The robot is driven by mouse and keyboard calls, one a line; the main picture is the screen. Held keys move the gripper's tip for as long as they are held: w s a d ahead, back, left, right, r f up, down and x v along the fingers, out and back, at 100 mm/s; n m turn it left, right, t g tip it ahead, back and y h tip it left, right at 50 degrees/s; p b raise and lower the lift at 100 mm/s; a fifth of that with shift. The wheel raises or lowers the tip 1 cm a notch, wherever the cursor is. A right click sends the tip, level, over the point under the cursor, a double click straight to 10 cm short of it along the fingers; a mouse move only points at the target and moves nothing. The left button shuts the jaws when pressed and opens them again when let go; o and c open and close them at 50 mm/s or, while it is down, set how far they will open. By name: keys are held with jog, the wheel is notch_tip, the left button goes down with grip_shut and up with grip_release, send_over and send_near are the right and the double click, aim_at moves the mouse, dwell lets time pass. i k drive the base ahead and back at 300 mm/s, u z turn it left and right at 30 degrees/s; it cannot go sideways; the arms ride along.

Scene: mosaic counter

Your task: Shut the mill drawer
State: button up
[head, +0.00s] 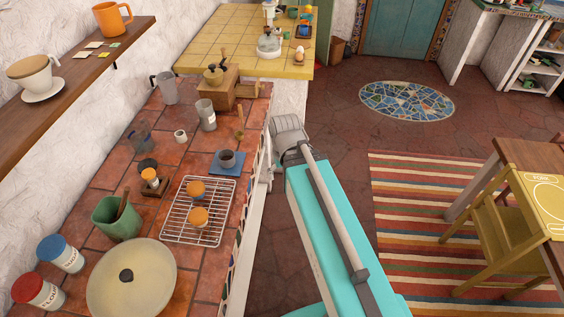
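The mill (217,90) is a brown wooden box with a brass dome and a crank on top. It stands at the far end of the terracotta-tiled counter (112,160). The mill drawer (247,90) appears as a wooden piece sticking out from the mill's right side, so it looks open. Its inside is too small to make out. My turquoise arm reaches up from the bottom, to the right of the counter edge. Its grey joint is short of the mill and apart from it. I cannot make out my gripper's fingers.
Near the mill stand a grey jug (165,88), a metal cup (206,115) and a wooden-handled tool (240,122). A blue mat (216,168) bears a dark cup. A wire rack (178,222) holds orange-topped items. Floor right of the counter is free up to the striped rug (400,235).

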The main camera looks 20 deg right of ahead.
aim_at(244, 90)
jog(key=k, duration=0.65)
jog(key=z, duration=0.05)
jog(key=i, duration=1.15)
jog(key=z, duration=0.65)
